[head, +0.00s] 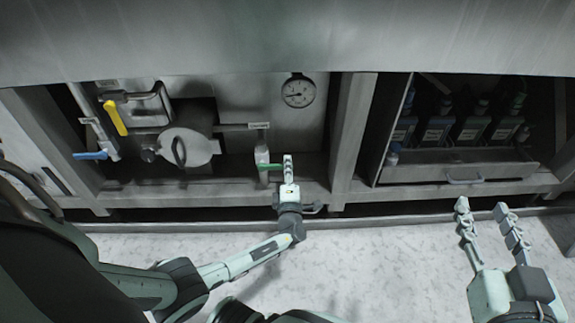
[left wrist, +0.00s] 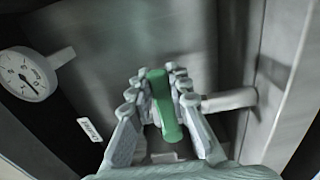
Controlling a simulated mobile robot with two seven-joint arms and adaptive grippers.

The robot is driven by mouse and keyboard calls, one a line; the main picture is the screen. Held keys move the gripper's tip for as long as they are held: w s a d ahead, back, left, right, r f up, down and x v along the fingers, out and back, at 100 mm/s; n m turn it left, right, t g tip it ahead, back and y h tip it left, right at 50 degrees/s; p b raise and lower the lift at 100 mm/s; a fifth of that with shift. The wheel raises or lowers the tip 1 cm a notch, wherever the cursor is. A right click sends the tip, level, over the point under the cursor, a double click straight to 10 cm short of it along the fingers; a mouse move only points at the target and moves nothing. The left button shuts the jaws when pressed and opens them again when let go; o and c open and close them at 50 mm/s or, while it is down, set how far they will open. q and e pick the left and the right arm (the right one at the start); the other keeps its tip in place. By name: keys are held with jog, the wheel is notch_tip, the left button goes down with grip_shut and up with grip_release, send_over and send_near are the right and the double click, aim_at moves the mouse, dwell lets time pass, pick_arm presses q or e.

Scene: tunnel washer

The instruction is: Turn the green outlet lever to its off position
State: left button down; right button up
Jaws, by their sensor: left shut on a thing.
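The green outlet lever (head: 270,166) sticks out sideways to the right from its grey valve body (head: 262,157) in the head view, below a small label. My left gripper (head: 288,165) is at the lever's right end. In the left wrist view, the green lever (left wrist: 163,108) lies between the two fingers of my left gripper (left wrist: 160,95), which are shut on it. A label reading "Outlet" (left wrist: 89,129) shows to the left of the fingers. My right gripper (head: 482,205) is open and empty over the floor at the right.
A pressure gauge (head: 298,91) sits above right of the valve. A yellow lever (head: 115,117), a blue lever (head: 91,155) and a round grey cap (head: 188,147) are at the left. A steel post (head: 352,135) stands right of the valve, beside a bottle compartment with a drawer front (head: 465,173).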

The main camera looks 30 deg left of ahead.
pick_arm(q)
jog(key=shift+s+f, duration=0.1)
jog(key=c, duration=1.4)
grip_release()
notch_tip(320, 180, up, 10)
jog(key=shift+r, duration=0.1)
jog(key=shift+c, duration=0.5)
